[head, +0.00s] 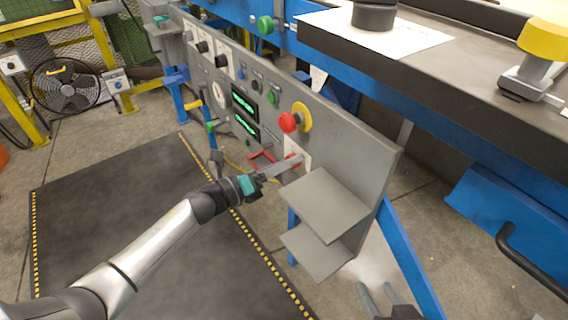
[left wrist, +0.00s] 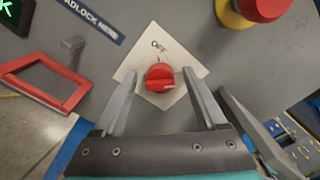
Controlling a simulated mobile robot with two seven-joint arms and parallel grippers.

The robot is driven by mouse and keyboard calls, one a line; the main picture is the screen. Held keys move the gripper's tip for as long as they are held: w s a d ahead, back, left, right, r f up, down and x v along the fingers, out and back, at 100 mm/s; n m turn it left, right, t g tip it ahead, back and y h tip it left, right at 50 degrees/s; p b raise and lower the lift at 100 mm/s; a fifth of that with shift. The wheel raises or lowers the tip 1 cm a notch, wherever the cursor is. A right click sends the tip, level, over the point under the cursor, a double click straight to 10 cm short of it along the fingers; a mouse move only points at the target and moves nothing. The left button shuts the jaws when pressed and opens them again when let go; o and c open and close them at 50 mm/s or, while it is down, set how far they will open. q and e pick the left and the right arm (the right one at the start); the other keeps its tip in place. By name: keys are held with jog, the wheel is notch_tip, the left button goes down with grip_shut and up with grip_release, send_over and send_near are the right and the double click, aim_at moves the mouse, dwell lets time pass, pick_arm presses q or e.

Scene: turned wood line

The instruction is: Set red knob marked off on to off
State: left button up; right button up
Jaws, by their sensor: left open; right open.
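The red knob (left wrist: 160,78) sits on a white diamond-shaped plate (left wrist: 146,55) on the grey panel. A pale mark on the knob points to the right, away from OFF; an ON label cannot be made out. My left gripper (left wrist: 160,72) is open, with one finger on each side of the knob and visible gaps between. In the head view my left gripper (head: 288,165) reaches the panel and mostly hides the knob. My right gripper (head: 381,296) is open and empty at the bottom edge.
A red mushroom button (head: 289,122) with a yellow ring is above the knob. A red frame (head: 262,160) sticks out left of it. Two grey shelves (head: 325,205) jut out just below and right. Green displays (head: 245,103) are farther left on the panel.

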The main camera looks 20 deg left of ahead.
pick_arm(q)
grip_shut()
dwell(0.5)
pick_arm(e)
jog(key=shift+s+d, duration=0.1)
jog(key=s+d+r+g+h+p, duration=0.1)
jog(key=s+d+g+h+p, duration=0.2)
jog(key=s+d+g, duration=0.25)
pick_arm(q)
jog(key=n+p, duration=0.1)
jog(key=n, duration=0.5)
jog(key=n+p, duration=0.1)
jog(key=n, duration=0.5)
jog(key=n+p, duration=0.1)
jog(key=n, duration=0.4)
jog(key=shift+f+n, duration=0.3)
jog(key=shift+n, duration=0.1)
pick_arm(e)
notch_tip(320, 180, down, 8)
jog(key=g, duration=0.1)
jog(key=shift+d+r+m, duration=0.25)
jog(key=shift+d+m, duration=0.05)
jog(key=shift+d, duration=0.1)
jog(key=shift+f, duration=0.1)
